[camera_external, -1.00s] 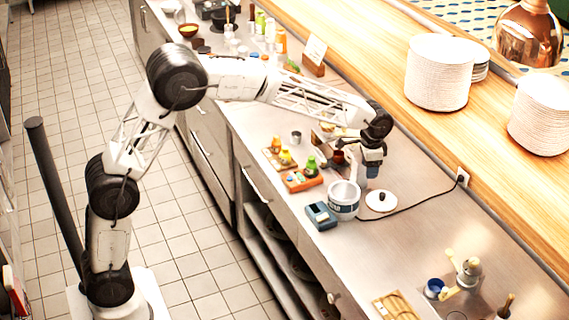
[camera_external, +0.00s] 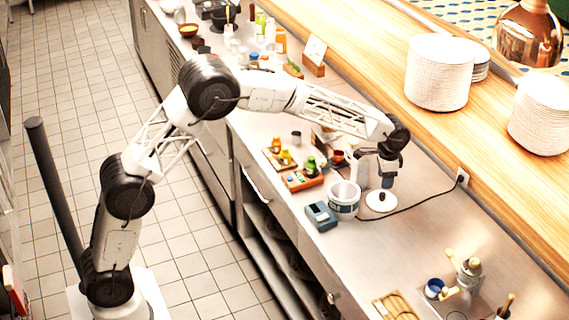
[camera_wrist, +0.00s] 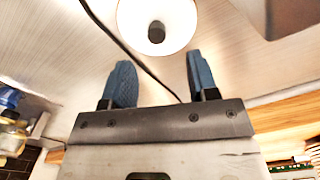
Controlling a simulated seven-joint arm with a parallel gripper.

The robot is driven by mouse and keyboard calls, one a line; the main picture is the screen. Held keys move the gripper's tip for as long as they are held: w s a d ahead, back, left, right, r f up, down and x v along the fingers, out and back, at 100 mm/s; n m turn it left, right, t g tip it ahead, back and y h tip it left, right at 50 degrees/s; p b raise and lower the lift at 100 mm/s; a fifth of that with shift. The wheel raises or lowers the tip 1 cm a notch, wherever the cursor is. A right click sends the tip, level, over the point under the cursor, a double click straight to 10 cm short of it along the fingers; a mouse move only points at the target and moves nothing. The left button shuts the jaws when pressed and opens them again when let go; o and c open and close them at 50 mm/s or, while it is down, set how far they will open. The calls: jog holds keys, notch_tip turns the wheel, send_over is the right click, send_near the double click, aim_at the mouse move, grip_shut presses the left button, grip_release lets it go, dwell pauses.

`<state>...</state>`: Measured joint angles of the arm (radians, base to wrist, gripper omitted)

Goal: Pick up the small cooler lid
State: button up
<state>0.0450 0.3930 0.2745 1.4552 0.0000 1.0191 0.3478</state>
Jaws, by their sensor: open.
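The small cooler lid (camera_external: 381,202) is a white disc with a dark knob on top. It lies flat on the steel counter, right of the white and blue cooler tub (camera_external: 343,198). My gripper (camera_external: 387,184) is above the lid's far edge, pointing down. In the wrist view, the lid (camera_wrist: 138,28) is at the top, with its dark knob near the centre of the disc. The lid lies ahead of the fingertips, and I see no contact.
A blue-grey device (camera_external: 321,215) stands left of the tub. A black cable (camera_external: 415,206) runs from the wall socket past the lid. A wooden tray of bottles (camera_external: 301,180) sits behind the tub. Counter right of the lid is mostly clear.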

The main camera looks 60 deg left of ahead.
aim_at(383, 194)
jog(key=shift+f, duration=0.95)
jog(key=shift+s+d+f, duration=0.15)
jog(key=shift+f, duration=2.45)
grip_shut()
jog(key=shift+r, duration=0.1)
jog(key=shift+r, duration=4.95)
